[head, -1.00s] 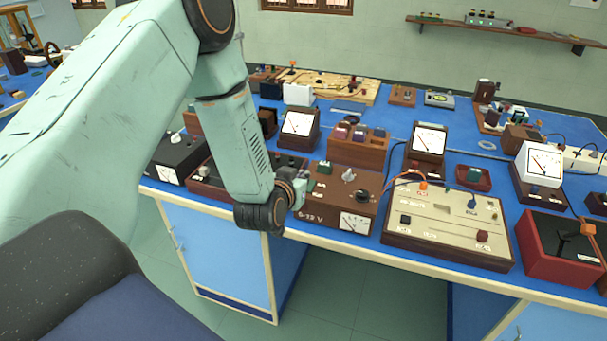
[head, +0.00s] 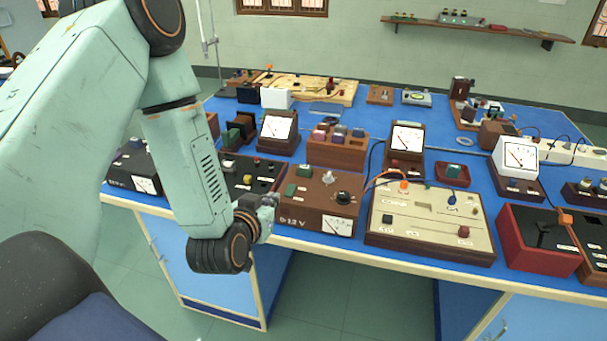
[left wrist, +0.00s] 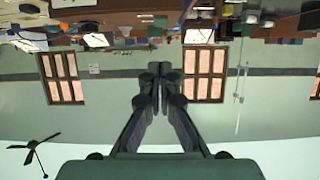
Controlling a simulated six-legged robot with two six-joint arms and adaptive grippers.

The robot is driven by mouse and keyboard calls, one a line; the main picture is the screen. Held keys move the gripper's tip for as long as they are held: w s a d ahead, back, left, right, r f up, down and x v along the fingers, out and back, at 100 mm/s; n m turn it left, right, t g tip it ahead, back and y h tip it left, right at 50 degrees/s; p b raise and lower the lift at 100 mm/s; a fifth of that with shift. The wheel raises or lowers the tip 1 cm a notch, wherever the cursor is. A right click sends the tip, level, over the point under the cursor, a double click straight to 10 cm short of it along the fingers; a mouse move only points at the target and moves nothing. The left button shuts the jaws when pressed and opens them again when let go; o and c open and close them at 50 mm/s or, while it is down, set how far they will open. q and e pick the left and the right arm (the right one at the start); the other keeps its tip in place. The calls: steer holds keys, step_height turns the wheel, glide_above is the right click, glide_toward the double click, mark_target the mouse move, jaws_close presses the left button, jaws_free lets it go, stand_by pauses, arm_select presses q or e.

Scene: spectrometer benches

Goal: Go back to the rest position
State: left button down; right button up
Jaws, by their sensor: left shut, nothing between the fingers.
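My left arm comes in from the left in the head view and bends down at the bench's front edge. My left gripper (head: 268,204) is small and partly hidden behind my wrist there, in front of the brown 0-12 V power supply box (head: 318,198). Whether it touches the box is hard to tell. In the left wrist view the left gripper (left wrist: 155,72) has its fingertips together with nothing between them. That view is upside down, with wall and windows behind the fingers. My right gripper is in neither view.
The blue bench (head: 360,121) is crowded with meters, boxes and a cream circuit panel (head: 430,222). A red box (head: 538,240) stands at the right front. Green floor (head: 340,290) shows free below the bench edge. A wall shelf (head: 480,27) hangs at the back.

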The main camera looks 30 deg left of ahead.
arm_select(q)
steer(key=shift+s+r, duration=0.1)
steer(key=shift+s, duration=0.1)
steer(key=s+d+f+g+h+b, duration=0.1)
steer(key=s+d+f+g+b, duration=0.2)
steer(key=s+f, duration=0.6)
steer(key=s+d+f+m+g+h+b, duration=0.1)
steer(key=s+d+f+g+b, duration=0.2)
steer(key=s+f, duration=0.7)
steer(key=s+d+f+m+g+h+b, duration=0.1)
steer(key=s+d+f+g+b, duration=0.3)
steer(key=s+f+g, duration=0.3)
steer(key=s+f, duration=0.3)
steer(key=shift+s+f+b, duration=0.2)
steer(key=shift+s+b, duration=0.1)
steer(key=shift+b, duration=0.05)
